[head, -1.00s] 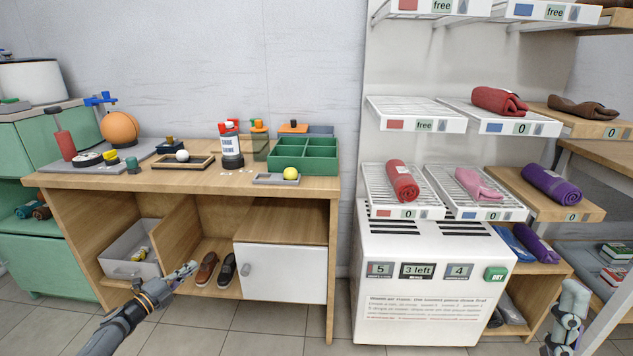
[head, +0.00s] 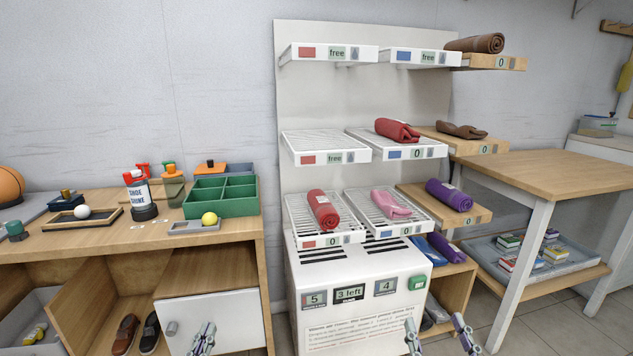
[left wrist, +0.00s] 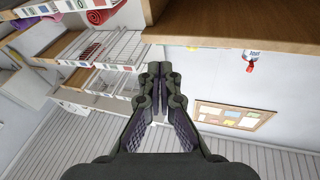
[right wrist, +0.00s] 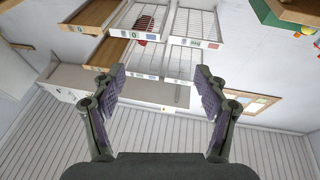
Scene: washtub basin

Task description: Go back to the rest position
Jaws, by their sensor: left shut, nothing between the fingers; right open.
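My left gripper (head: 203,338) is at the bottom of the head view, in front of the white cabinet door, shut and empty. In the left wrist view its fingers (left wrist: 161,75) meet with nothing between them. My right gripper (head: 440,335) is at the bottom right of the head view, in front of the white machine's right side. In the right wrist view its fingers (right wrist: 159,82) are wide apart with nothing between them. Most of both arms is outside the head view.
The white rack (head: 362,22) holds rolled towels on several shelves above the machine (head: 340,321). The wooden workbench (head: 110,240) with a green tray (head: 238,208) stands at left. A wooden table (head: 560,172) stands at right. Some floor shows between machine and table.

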